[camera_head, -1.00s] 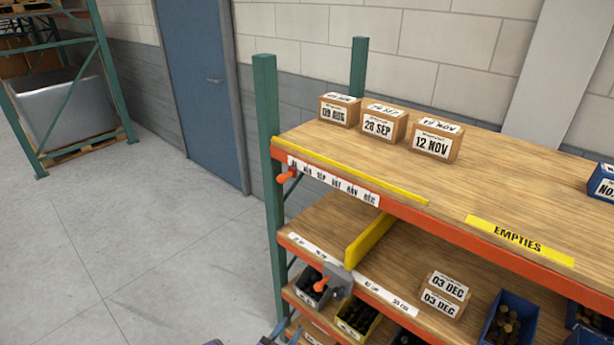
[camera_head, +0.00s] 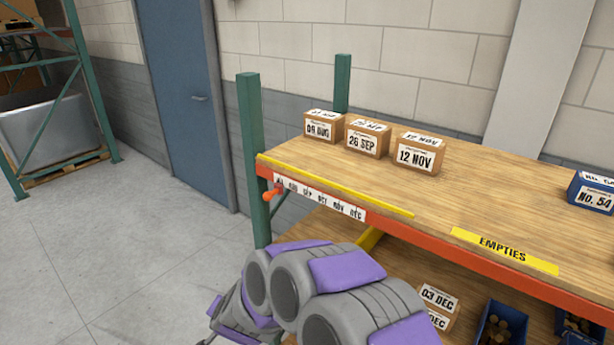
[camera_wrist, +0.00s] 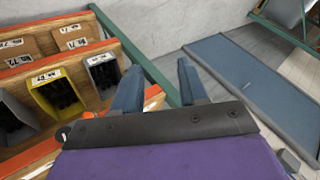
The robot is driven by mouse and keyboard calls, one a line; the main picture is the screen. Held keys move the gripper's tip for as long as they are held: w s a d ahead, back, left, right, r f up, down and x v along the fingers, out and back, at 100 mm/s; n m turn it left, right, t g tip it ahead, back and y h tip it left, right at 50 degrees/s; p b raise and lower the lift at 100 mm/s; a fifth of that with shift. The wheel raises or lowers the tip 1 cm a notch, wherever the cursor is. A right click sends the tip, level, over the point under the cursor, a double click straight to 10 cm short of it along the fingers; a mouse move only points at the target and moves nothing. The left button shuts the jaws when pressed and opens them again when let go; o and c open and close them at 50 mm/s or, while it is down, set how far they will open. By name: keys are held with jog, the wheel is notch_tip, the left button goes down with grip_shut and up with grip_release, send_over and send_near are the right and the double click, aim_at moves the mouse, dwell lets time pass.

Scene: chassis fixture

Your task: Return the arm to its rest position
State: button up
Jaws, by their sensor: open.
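My arm, grey and purple, is folded across the lower middle of the head view, in front of the shelf unit. My gripper (camera_wrist: 158,88) shows in the wrist view with its two blue-grey fingers apart and nothing between them. It points past the end of the shelf unit toward the floor and wall. The fingertips do not show clearly in the head view. The left finger overlaps the green shelf post in the wrist view; I cannot tell how near they are.
The upper shelf (camera_head: 437,202) holds several dated boxes, among them 12 NOV (camera_head: 417,154), and a blue bin (camera_head: 593,192). A yellow bin (camera_wrist: 57,92) stands lower down. Open floor (camera_head: 110,255) lies left, before a blue door (camera_head: 185,90).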

jog(key=s+d+r+n+g+y, duration=0.1)
jog(key=s+d+r+n+g, duration=0.3)
jog(key=s+d+r, duration=0.6)
jog(key=s+d+r+g+h, duration=0.2)
jog(key=s+d, duration=1)
jog(key=s+d+r+g+h, duration=0.3)
jog(key=s+d, duration=0.8)
jog(key=d, duration=0.1)
jog(key=shift+s+d+r+n, duration=0.35)
jog(key=shift+d+n, duration=0.05)
jog(key=shift+o, duration=0.3)
